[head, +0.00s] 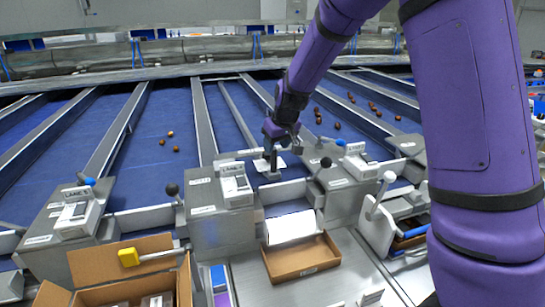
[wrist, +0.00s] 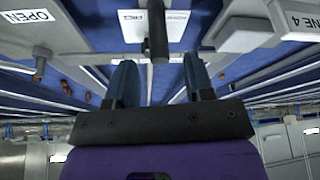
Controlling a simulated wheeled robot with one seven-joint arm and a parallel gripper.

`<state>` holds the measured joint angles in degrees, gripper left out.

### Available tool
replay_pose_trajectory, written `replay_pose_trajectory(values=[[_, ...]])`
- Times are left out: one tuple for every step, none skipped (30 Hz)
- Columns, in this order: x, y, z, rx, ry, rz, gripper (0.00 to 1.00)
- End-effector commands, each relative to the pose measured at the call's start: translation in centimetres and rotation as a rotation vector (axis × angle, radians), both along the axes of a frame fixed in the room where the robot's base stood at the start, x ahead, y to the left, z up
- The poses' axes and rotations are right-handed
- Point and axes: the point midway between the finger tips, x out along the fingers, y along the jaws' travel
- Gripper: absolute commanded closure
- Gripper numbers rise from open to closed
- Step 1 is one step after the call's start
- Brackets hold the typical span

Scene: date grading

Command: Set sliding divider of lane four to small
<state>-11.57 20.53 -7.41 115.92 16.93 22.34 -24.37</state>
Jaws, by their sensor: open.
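My gripper (head: 283,142) is open above the front end of lane four's blue belt. The sliding divider (head: 237,116) is a thin grey strip running along that belt. A dark upright post (head: 272,160), apparently its handle, stands by a pale label plate (head: 262,166) at the lane's front. In the wrist view, the post (wrist: 157,35) appears between and just beyond my two fingertips (wrist: 159,62), with clear gaps on both sides. I cannot tell whether it is within finger reach. The plate's label (wrist: 135,25) is too partly hidden to read fully. The lane 4 sign (head: 235,183) is on the housing to the left.
Black-knobbed levers (head: 172,190) stand on both sides of lane four's outlet. An open cardboard tray (head: 302,262) lies below. A yellow-ended tool (head: 130,257) rests by a box at lower left. Dates (head: 175,149) lie on neighbouring belts.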

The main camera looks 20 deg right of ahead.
Motion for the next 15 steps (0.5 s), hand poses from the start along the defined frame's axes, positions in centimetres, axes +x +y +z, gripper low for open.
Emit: replay_pose_trajectory(values=[[0.3, 0.1, -1.0, 0.000, 0.003, -0.002, 0.52], [0.6, 0.1, -1.5, 0.000, 0.003, -0.002, 0.52], [0.8, 0.1, -2.1, 0.000, 0.003, -0.001, 0.52], [1.0, 0.2, -2.5, 0.000, 0.003, -0.001, 0.52], [1.1, 0.2, -3.0, -0.001, 0.002, -0.002, 0.52], [1.3, 0.3, -3.4, 0.000, 0.002, -0.003, 0.52], [1.5, 0.3, -3.8, -0.001, 0.002, -0.002, 0.52], [1.6, 0.3, -4.1, 0.000, 0.003, -0.002, 0.52], [1.7, 0.4, -4.5, 0.000, 0.002, -0.001, 0.52], [1.8, 0.4, -4.7, 0.000, 0.001, -0.001, 0.52], [1.9, 0.5, -4.9, 0.000, 0.001, -0.001, 0.52], [2.0, 0.5, -5.1, 0.000, 0.001, -0.001, 0.52], [2.1, 0.5, -5.2, 0.000, 0.001, -0.002, 0.52], [2.1, 0.5, -5.3, 0.000, 0.001, -0.002, 0.52], [2.1, 0.5, -5.4, 0.001, 0.000, -0.002, 0.52]])
